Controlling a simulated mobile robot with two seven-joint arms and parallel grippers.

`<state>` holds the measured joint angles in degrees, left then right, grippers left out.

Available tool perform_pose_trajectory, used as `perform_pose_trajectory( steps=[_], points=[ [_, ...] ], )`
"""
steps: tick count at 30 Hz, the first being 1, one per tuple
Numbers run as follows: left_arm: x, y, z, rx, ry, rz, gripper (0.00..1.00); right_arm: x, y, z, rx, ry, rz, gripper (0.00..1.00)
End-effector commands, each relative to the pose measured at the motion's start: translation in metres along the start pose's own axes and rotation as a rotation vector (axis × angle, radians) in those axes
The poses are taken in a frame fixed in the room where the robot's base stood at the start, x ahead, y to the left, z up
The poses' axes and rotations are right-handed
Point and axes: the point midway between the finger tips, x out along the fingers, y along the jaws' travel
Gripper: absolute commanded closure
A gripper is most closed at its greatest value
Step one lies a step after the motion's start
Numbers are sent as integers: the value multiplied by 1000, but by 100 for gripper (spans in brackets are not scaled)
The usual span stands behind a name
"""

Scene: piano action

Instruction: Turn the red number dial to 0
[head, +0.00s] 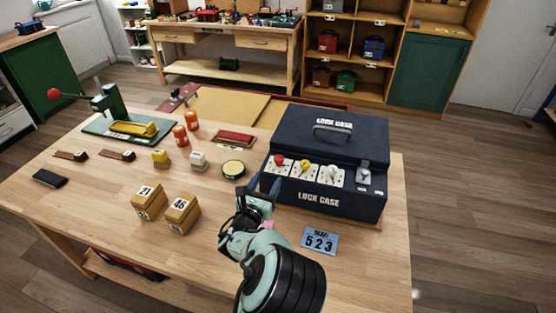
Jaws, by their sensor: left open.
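The red number dial (279,160) is the leftmost of three dials on the front of the dark blue lock case (318,200). It sits on a white plate whose markings are too small to read. A yellow dial (305,164) and a white dial (332,171) stand to its right. My left gripper (264,184) is open in front of the case, just below and left of the red dial. It appears apart from the dial, and its fingers are partly hidden by its own body. My right gripper is not in view.
A blue card (319,241) reading 5 2 3 lies in front of the case. A small silver latch (364,175) is at the case's right. Wooden blocks marked 21 (147,201) and 46 (182,213), and a round yellow-topped tin (233,169), stand left of my gripper.

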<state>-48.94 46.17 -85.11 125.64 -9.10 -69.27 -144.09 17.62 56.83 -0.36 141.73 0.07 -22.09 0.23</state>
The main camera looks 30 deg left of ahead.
Motion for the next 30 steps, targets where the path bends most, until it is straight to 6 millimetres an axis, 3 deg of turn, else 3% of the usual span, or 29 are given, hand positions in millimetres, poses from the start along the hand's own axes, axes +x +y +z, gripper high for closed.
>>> perform_pose_trajectory(
  steps=[6, 12, 18, 27, 30],
  points=[
    [49, 1, 1, 0, -1, 2, 42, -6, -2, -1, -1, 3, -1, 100],
    [81, 1, 1, 0, 0, 1, 42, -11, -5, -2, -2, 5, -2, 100],
    [95, 1, 0, -1, 1, 2, 42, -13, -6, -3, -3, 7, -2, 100],
    [96, 0, 0, -3, 1, 1, 42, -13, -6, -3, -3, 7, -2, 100],
    [96, 0, 0, -3, 1, 1, 75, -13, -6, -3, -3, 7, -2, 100]
  ],
)
